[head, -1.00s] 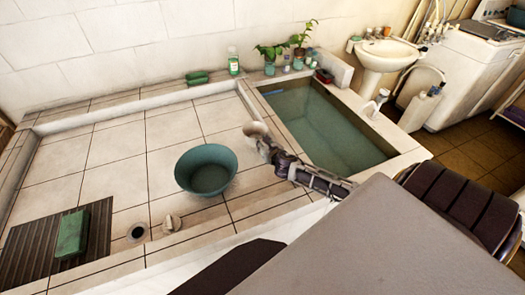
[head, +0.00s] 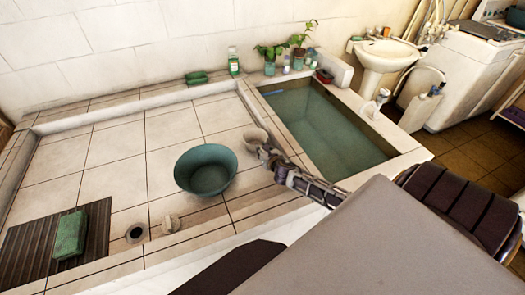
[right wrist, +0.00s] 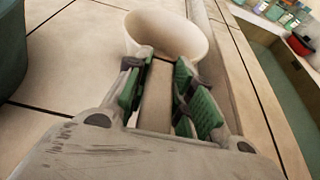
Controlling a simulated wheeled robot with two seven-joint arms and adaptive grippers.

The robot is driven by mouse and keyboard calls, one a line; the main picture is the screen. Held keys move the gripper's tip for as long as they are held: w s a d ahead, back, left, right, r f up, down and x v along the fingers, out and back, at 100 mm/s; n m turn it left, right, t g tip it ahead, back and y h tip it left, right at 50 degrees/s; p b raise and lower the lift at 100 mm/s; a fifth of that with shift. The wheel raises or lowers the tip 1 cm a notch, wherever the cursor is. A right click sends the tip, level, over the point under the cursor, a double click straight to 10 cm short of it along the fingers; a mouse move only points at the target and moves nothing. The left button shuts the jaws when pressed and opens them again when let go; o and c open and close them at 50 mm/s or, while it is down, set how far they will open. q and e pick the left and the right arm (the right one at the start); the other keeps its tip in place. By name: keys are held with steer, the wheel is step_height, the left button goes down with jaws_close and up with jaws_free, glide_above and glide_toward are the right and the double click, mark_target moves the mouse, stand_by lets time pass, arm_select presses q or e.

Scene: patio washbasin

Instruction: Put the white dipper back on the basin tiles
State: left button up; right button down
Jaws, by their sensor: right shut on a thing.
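The white dipper (head: 254,138) is at the right side of the tiled basin floor (head: 145,150), beside the water tank's rim. My right gripper (head: 266,154) is shut on its handle. In the right wrist view the pale handle (right wrist: 155,105) lies between the green-padded fingers (right wrist: 165,98), and the round cup (right wrist: 165,35) extends ahead of them, its opening showing. The cup is low over the tiles; I cannot tell whether it touches them. My left gripper is not in view.
A green bowl (head: 205,170) stands on the tiles just left of my right gripper. The water tank (head: 325,130) lies to the right behind a raised rim. A small pale object (head: 171,224) and a drain (head: 136,233) are near the front.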

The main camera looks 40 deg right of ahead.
steer(key=c, duration=1.2)
jaws_free()
steer(key=shift+f, duration=0.1)
steer(key=shift+s, duration=0.1)
steer(key=v, duration=1.2)
